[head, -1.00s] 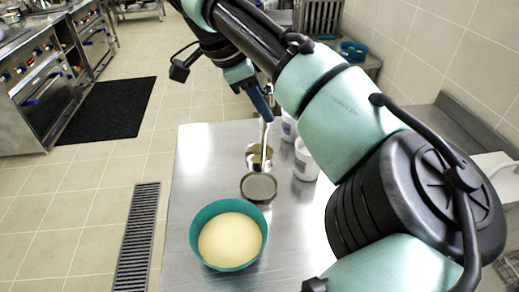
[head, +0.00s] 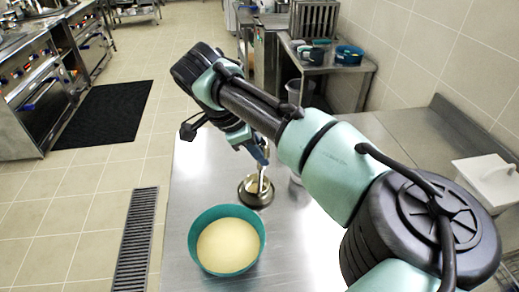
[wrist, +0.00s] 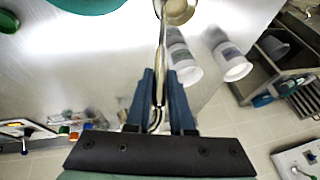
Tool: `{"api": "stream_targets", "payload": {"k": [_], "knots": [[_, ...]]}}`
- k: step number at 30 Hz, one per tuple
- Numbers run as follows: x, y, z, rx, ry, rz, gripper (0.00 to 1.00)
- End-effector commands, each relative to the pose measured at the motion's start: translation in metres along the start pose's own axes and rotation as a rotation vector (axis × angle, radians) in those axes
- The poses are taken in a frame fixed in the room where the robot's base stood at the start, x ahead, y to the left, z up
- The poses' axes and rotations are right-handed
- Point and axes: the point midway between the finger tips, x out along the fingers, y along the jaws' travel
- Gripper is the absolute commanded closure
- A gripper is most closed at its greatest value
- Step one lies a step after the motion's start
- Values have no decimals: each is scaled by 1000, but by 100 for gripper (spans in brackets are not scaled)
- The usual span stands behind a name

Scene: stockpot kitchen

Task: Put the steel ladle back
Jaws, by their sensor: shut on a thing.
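My gripper (head: 259,156) points down over the steel table and is shut on the steel ladle's handle. The steel ladle (wrist: 162,62) hangs down from the jaws; in the head view (head: 252,184) its cup is at a small round steel dish (head: 256,204) on the table. I cannot tell whether the cup touches the dish. In the wrist view the ladle's cup is at the top edge, partly cut off.
A teal bowl (head: 194,243) of pale cream contents stands nearer on the table. White containers (wrist: 185,65) stand right of the ladle, mostly behind my arm in the head view. The table's left side (head: 187,180) is clear.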

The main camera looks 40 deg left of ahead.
Motion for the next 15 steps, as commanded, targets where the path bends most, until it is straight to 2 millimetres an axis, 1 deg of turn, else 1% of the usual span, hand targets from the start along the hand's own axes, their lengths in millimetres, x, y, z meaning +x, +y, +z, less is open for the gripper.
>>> {"api": "stream_targets", "payload": {"k": [1, 5, 6, 15], "knots": [[1, 0, 1, 0, -1, 1, 74], [0, 0, 0, 0, -1, 1, 50], [0, 0, 0, 0, 0, 1, 49], [-2, 0, -1, 0, 1, 0, 49]]}}
